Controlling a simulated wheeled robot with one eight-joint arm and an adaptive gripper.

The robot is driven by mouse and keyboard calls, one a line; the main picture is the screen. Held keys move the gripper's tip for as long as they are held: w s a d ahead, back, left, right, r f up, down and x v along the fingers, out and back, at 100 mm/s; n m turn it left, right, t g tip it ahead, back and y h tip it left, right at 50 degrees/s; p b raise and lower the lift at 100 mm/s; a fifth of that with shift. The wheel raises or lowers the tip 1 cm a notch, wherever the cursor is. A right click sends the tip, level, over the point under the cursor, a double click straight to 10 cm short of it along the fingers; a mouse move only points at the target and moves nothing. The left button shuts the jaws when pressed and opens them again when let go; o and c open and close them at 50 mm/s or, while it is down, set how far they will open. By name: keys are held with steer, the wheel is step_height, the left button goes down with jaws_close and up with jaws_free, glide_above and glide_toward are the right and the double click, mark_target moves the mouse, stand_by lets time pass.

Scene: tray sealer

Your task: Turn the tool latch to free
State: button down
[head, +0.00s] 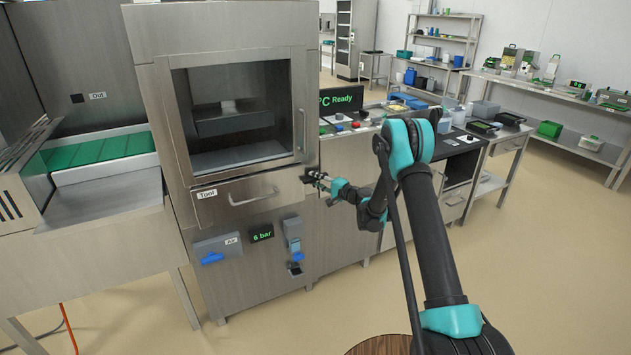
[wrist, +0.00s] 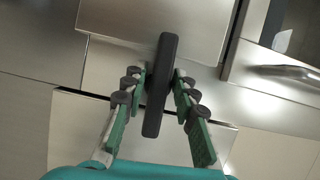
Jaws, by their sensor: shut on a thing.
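The tool latch (wrist: 160,85) is a dark elongated handle on the steel front of the machine. In the wrist view it stands nearly upright, tilted slightly, between the two green-padded fingers. My gripper (wrist: 160,98) is shut on the latch. In the head view my gripper (head: 314,180) is at the right end of the drawer labelled Tool (head: 238,196) and hides most of the latch there. The drawer front looks flush with the machine.
Above the drawer is a windowed chamber (head: 303,130) with a vertical handle. Below are a blue Air handle (head: 212,258), a "6 bar" display (head: 262,233) and a blue-and-grey unit (head: 293,235). The floor at right is open.

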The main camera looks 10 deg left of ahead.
steer(key=n+h, duration=0.2)
steer(key=n, duration=0.2)
steer(key=n+h, duration=0.2)
steer(key=n, duration=0.1)
steer(key=shift+f, duration=0.1)
steer(key=n+h, duration=0.1)
steer(key=n, duration=0.2)
steer(key=shift+d+f+n+t+h, duration=0.1)
steer(key=shift+n+t+h, duration=0.2)
steer(key=shift+h, duration=0.1)
steer(key=shift+w+d+n+t+h, duration=0.1)
steer(key=shift+n+t+h, duration=0.4)
steer(key=shift+n+h, duration=0.5)
steer(key=shift+n, duration=0.3)
steer(key=c, duration=1.4)
jaws_free()
steer(key=shift+c, duration=0.2)
